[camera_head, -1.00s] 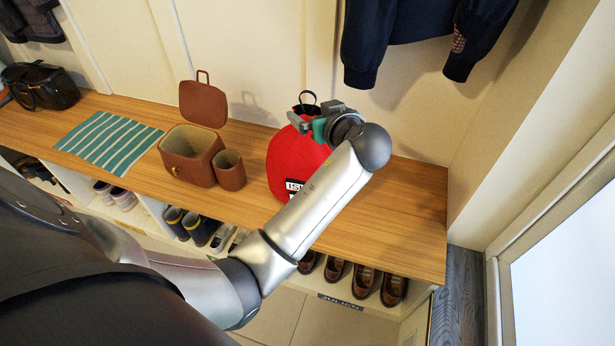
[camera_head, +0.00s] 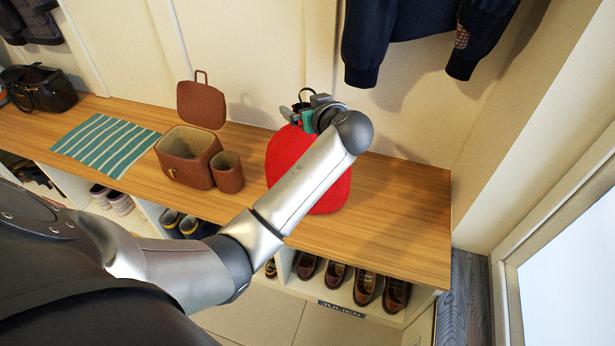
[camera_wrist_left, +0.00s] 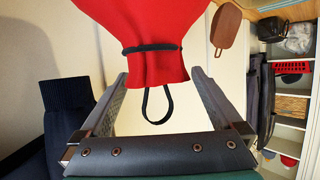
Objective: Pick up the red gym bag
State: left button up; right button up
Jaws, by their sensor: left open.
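The red gym bag (camera_head: 283,152) stands on the wooden bench top, partly hidden behind my left forearm in the head view. In the left wrist view the bag (camera_wrist_left: 150,30) shows its gathered neck with a dark cord and a black loop (camera_wrist_left: 157,104). My left gripper (camera_head: 297,116) is at the top of the bag. In the left wrist view the left gripper (camera_wrist_left: 158,85) is open, with one finger on each side of the bag's neck and the loop between them. The neck seems not gripped. My right gripper is not in view.
On the wooden bench (camera_head: 400,215), an open brown leather case (camera_head: 187,158) and a brown cup (camera_head: 228,172) stand left of the bag. A striped cloth (camera_head: 105,143) and black handbag (camera_head: 40,88) lie further left. A dark jacket (camera_head: 405,30) hangs behind. Shoes (camera_head: 366,288) sit below.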

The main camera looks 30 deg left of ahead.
pick_arm(q)
grip_shut()
jog(key=shift+r, duration=0.1)
dwell(0.7)
